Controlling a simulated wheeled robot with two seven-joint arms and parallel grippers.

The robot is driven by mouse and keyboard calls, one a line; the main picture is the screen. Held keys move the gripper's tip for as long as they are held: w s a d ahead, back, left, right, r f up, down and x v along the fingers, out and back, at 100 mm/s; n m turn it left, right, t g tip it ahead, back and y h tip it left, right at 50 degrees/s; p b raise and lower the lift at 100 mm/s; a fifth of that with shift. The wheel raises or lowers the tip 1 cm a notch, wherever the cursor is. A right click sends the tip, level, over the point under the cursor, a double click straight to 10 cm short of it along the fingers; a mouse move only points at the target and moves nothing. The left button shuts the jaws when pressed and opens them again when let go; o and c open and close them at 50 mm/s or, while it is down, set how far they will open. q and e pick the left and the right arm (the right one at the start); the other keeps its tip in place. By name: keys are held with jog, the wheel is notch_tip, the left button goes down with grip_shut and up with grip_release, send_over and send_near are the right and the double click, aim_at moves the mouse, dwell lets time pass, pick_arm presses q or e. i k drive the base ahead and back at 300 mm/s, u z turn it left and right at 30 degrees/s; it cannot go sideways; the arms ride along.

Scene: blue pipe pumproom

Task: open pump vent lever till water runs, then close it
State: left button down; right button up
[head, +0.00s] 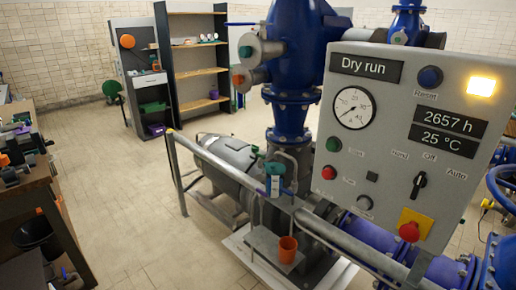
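The blue pump and pipe column (290,110) stands in the middle of the head view, behind a grey handrail. A small vent fitting with a green part and a blue-and-white body (274,182) sits at the handrail, next to a thin bent grey pipe (292,168). Which part is the vent lever, and how it is turned, is too small to tell. An orange cup (287,249) stands on a small grey plate below the fitting. I see no running water. Neither of my grippers is in view.
A grey control panel (400,140) fills the right, reading "Dry run", with a lit yellow lamp (481,86), gauge and red stop button (409,231). The handrail (235,174) crosses before the pump. A cluttered workbench (45,190) stands left. The tiled floor between is clear.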

aim_at(261, 157)
jog(key=u, duration=0.55)
jog(key=i, duration=1.7)
jog(key=u, duration=0.15)
